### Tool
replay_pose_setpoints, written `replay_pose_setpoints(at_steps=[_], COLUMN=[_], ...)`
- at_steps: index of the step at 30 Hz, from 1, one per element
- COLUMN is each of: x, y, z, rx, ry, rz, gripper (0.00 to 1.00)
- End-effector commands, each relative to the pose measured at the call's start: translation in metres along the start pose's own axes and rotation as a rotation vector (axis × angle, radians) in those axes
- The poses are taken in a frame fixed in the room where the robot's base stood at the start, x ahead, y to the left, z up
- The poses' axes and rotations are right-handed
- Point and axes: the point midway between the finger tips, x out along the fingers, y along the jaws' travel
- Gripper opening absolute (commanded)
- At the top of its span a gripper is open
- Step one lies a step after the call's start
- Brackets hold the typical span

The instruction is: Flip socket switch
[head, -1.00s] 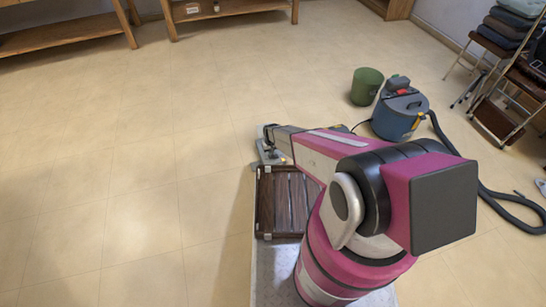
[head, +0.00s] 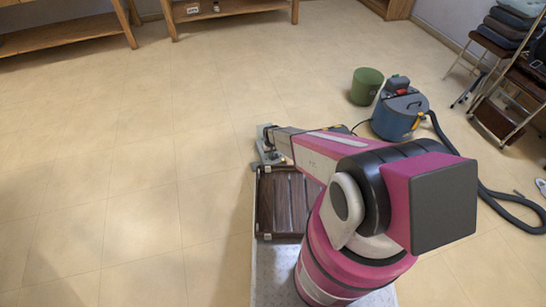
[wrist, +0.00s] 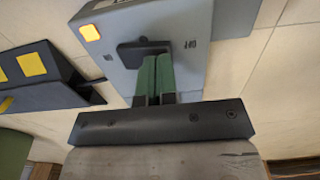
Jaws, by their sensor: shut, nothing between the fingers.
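A grey box (wrist: 205,62) fills the upper middle of the wrist view. A black switch (wrist: 139,46) with a dark base is on its face, and a small yellow-orange square (wrist: 90,32) is near its upper left corner. My gripper (wrist: 155,60) has its two green fingers shut together with nothing between them. Their tips are at the right part of the black switch in the picture. I cannot tell whether they touch it. The fingers hide part of the switch and box. In the head view my arm hides most of this area.
A black object with yellow squares (wrist: 32,64) lies left of the box. In the head view, a green bin (head: 367,86) and a blue vacuum cleaner (head: 399,115) with a black hose (head: 490,197) stand right of my arm. The floor on the left is clear.

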Motion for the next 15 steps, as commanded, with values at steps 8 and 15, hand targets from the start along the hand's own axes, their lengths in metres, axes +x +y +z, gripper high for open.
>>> replay_pose_setpoints(at_steps=[8, 15], x=[0.0038, 0.0069], y=[0.0000, 0.0000], z=[-0.0002, -0.0002], rx=[0.000, 0.000], ry=[0.000, 0.000], rz=[0.000, 0.000], gripper=[0.00, 0.00])
